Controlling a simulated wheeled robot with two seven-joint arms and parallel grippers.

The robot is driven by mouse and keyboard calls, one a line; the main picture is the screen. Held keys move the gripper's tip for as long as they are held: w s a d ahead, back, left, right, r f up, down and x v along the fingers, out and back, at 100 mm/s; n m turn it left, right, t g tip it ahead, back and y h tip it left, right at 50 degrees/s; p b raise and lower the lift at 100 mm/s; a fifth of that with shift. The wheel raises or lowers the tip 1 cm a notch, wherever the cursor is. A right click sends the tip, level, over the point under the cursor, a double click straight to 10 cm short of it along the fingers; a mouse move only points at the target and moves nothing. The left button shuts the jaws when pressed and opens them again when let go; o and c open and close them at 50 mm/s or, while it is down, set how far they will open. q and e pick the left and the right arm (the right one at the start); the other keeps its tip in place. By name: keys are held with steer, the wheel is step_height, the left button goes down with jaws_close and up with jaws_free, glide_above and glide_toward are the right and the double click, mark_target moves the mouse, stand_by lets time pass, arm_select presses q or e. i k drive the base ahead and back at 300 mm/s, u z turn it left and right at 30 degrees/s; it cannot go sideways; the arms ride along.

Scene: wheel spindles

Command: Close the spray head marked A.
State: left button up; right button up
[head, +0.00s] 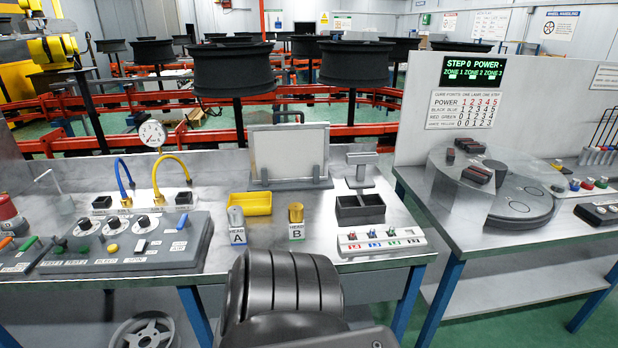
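I cannot tell from this view whether head A is open or closed. Neither of my grippers is in view. A dark ribbed part of my own body rises at the bottom middle, in front of the bench edge, just below the two heads.
A yellow tray (250,204) stands behind head A. A grey control panel (125,243) with knobs and switches lies to the left. A black divided box (360,209) and a white strip of coloured switches (382,241) are to the right. Bare bench surrounds the heads.

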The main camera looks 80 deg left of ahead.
mark_target(238, 234)
steer(key=i, duration=1.45)
steer(key=u, duration=4.05)
